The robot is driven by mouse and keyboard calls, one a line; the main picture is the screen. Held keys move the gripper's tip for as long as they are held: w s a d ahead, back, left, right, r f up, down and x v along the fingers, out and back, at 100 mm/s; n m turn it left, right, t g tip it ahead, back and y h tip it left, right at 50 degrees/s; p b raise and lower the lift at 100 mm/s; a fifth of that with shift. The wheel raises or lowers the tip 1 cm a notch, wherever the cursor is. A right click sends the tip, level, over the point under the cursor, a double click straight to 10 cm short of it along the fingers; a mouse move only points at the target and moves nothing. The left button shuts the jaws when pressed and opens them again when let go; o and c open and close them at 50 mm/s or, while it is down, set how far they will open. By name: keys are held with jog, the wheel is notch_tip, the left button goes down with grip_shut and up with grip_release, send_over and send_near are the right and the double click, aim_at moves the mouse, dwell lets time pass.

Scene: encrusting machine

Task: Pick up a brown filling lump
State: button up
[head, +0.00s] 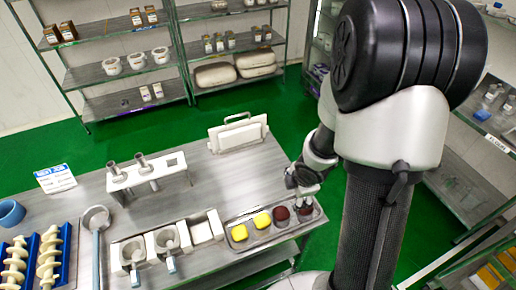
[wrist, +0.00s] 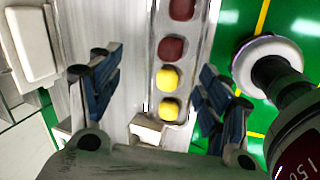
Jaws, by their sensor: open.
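Two brown filling lumps, one (head: 281,214) beside the other (head: 305,211), sit at the right end of a grey metal tray (head: 250,243) in the head view. Two yellow lumps (head: 262,221) sit to their left. In the wrist view the brown lumps (wrist: 172,48) are at the top, one cut by the frame edge, with the yellow lumps (wrist: 167,78) below them. My gripper (head: 304,196) is over the tray's right end, partly covering the rightmost brown lump. In the wrist view my gripper (wrist: 157,95) is open and empty, its blue-padded fingers on either side of the tray.
White moulds with scoops (head: 168,242) stand left of the tray. A white stand with metal tubes (head: 148,175) and a white handled board (head: 238,134) are behind. Blue racks with cream augers (head: 48,258) lie far left. Table space behind the tray is clear.

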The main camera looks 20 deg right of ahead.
jog(key=n+y+b, duration=0.1)
jog(key=n, duration=0.1)
send_near(283, 213)
jog(key=b+x, duration=0.2)
jog(key=b, duration=0.1)
jog(key=w+b+x, duration=0.1)
jog(key=b+x, duration=0.1)
jog(key=b, duration=0.1)
jog(key=shift+a+r+b, duration=0.1)
jog(key=shift+b, duration=0.25)
jog(key=shift+w+f, duration=0.15)
jog(key=shift+f, duration=0.25)
jog(key=b+x, duration=0.2)
jog(key=s+b+x, duration=0.1)
jog(key=b+x, duration=0.1)
jog(key=shift+w+f, duration=0.1)
jog(key=shift+f, duration=0.25)
jog(key=shift+w+f, duration=0.2)
jog(key=shift+f, duration=0.1)
jog(key=shift+r, duration=0.1)
jog(key=shift+c, duration=0.2)
jog(key=shift+s, duration=0.1)
jog(key=c, duration=1.1)
jog(key=shift+c, duration=0.2)
